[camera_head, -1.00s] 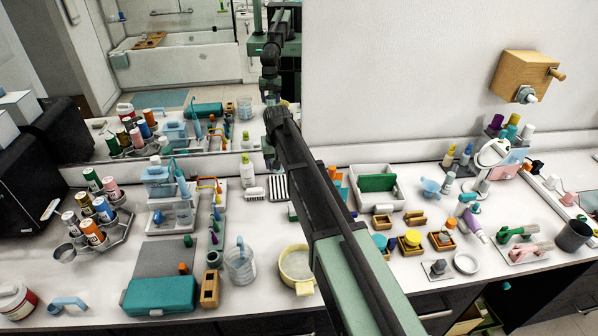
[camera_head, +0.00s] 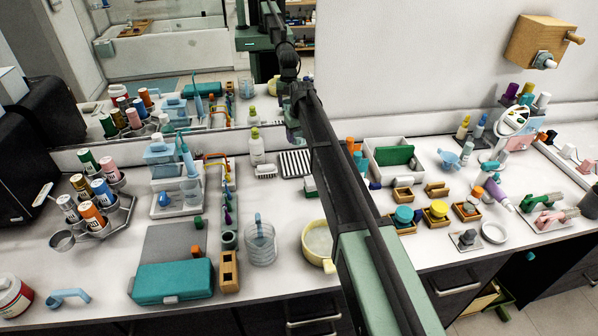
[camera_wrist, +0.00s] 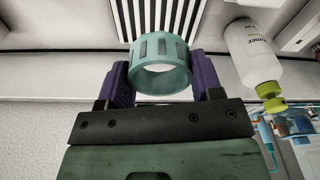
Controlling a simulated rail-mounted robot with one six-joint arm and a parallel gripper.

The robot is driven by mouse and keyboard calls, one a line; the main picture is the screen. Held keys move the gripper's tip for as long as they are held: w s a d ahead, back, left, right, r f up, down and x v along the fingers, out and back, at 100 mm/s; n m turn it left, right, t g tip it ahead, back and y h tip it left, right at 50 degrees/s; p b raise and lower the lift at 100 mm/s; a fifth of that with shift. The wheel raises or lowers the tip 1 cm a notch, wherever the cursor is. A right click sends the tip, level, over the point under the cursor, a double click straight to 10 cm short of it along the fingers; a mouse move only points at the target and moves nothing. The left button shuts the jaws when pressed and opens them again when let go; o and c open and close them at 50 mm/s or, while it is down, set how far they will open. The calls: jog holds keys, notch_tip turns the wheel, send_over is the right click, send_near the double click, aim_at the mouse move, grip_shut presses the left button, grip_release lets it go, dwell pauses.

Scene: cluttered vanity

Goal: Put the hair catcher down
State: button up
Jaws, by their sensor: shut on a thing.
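The hair catcher (camera_wrist: 160,80) is a pale teal ring with dark slots around its wall, in the middle of the wrist view. My gripper (camera_wrist: 162,72) is shut on it, with a purple-padded finger on each side. In the head view my gripper end (camera_head: 293,128) is small and partly hidden by my arm, in front of the back wall. The striped black-and-white rack (camera_head: 295,163) is on the counter near it; it also shows beyond the ring in the wrist view (camera_wrist: 165,18). Contact between ring and rack cannot be told.
A white bottle with a green cap (camera_head: 256,150) stands left of the rack, close to my gripper in the wrist view (camera_wrist: 250,52). A white brush-like item (camera_head: 265,171) lies before it. A yellow pan (camera_head: 317,240) and clear jug (camera_head: 260,243) stand nearer. My arm hides some counter.

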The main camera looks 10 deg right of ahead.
aim_at(298, 161)
notch_tip(298, 161, down, 10)
jog(key=b, duration=0.7)
jog(key=shift+r, duration=0.4)
jog(key=shift+f, duration=0.2)
jog(key=o, duration=0.9)
jog(key=shift+r, duration=0.1)
notch_tip(298, 161, up, 12)
jog(key=s+p, duration=0.1)
jog(key=p, duration=1.2)
jog(key=s+m, duration=0.1)
jog(key=s, duration=1.2)
jog(key=s+g, duration=0.1)
jog(key=s, duration=1.3)
jog(key=s+m, duration=0.1)
jog(key=s, duration=1.2)
jog(key=shift+s+m+b, duration=0.3)
jog(key=shift+s+b, duration=0.05)
jog(key=shift+s, duration=0.05)
